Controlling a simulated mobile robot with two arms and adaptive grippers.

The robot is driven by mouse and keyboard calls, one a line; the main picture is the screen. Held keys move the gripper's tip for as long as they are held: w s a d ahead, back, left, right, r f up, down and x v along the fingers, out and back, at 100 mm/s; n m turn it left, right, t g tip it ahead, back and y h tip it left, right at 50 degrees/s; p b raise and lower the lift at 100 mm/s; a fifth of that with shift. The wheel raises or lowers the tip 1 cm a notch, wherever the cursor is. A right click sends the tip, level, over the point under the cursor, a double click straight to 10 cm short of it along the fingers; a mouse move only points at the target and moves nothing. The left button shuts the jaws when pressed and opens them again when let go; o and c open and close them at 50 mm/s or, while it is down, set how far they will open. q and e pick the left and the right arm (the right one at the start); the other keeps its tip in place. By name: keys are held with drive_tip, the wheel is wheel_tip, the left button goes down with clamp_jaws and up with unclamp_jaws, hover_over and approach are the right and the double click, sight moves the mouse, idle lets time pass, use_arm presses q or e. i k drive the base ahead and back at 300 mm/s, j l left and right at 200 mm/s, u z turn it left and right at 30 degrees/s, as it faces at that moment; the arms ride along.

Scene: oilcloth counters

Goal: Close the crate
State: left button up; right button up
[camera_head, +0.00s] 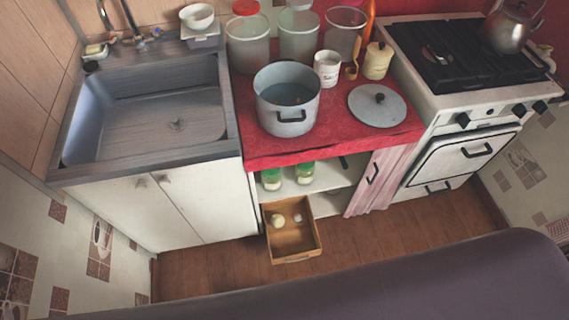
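The crate (297,255) looks like a wooden drawer pulled out below the red counter, near the floor. It stands open toward the front. A few small pale round things (278,221) lie inside it. Its back end reaches under the cabinet shelf. No part of either gripper shows in the head view.
A red-covered counter (240,150) above the crate carries a pot (287,98), a lid (377,105) and jars. Green-topped jars (271,179) stand on the shelf over the crate. A pinkish curtain (374,182) hangs to the right. The wooden floor (205,270) beside the crate is clear.

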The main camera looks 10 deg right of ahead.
sight(294, 241)
drive_tip(key=k+l+u, duration=0.2)
drive_tip(key=l, duration=0.3)
drive_tip(key=k+l+u, duration=0.15)
drive_tip(key=k+l, duration=0.15)
drive_tip(key=l, duration=0.15)
drive_tip(key=k+l+u, duration=0.2)
drive_tip(key=l, duration=0.25)
drive_tip(key=i+j, duration=0.2)
drive_tip(key=j, duration=0.15)
drive_tip(key=i+j, duration=0.2)
drive_tip(key=j, duration=0.1)
